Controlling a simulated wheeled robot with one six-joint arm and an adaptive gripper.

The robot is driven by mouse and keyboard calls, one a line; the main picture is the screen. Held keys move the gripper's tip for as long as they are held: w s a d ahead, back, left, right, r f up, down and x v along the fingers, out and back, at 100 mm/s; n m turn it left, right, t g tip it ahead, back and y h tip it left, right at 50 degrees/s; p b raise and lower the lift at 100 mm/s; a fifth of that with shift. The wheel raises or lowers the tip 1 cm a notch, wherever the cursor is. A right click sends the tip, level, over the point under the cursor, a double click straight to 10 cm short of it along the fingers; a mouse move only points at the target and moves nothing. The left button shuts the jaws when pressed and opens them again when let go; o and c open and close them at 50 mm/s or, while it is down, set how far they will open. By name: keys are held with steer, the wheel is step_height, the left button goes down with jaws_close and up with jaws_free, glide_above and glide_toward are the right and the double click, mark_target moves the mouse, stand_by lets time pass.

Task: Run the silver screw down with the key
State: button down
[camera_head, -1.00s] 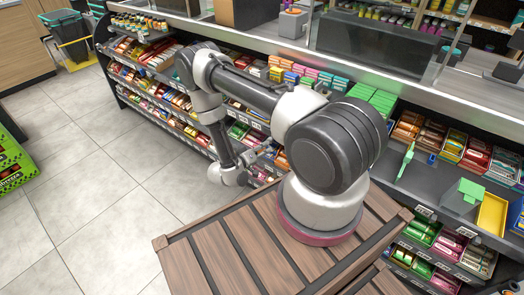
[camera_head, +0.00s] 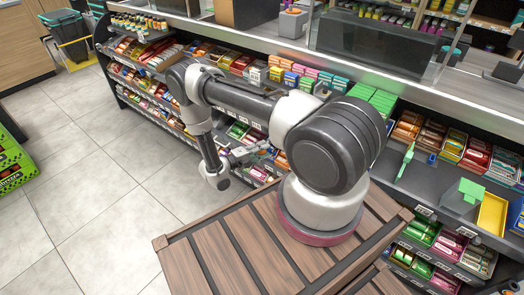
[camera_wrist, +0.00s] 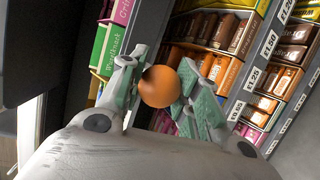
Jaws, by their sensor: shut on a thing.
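My gripper (camera_wrist: 160,88) is shut on an orange ball (camera_wrist: 160,86) in the wrist view, with one green-grey padded finger on each side. I cannot tell whether the ball is the knob of the key; no shaft shows below it. In the head view my gripper (camera_head: 266,148) is in front of the candy shelves, left of my arm's base, and what it holds is too small to make out. I cannot make out the silver screw in either view.
On the counter at right stand a thin green upright piece (camera_head: 405,160), a small blue block (camera_head: 432,159), a green block (camera_head: 471,190) and a yellow tray (camera_head: 492,215). Candy shelves (camera_head: 150,88) run along the counter. The tiled floor (camera_head: 100,190) at left is clear.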

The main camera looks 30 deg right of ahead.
stand_by(0.3)
steer(key=n+g+h, duration=0.1)
steer(key=n, duration=0.2)
steer(key=shift+n+g+h, duration=0.3)
steer(key=shift+n+h, duration=0.3)
steer(key=shift+n, duration=0.2)
steer(key=shift+n+h, duration=0.4)
steer(key=shift+n, duration=0.4)
steer(key=n+h, duration=0.1)
steer(key=n, duration=0.2)
steer(key=shift+r+n, duration=0.1)
steer(key=shift+n, duration=0.2)
steer(key=shift+s+n+h, duration=0.1)
steer(key=shift+n+h, duration=0.5)
steer(key=shift+n, duration=0.6)
steer(key=n+t+h, duration=0.1)
steer(key=n, duration=0.2)
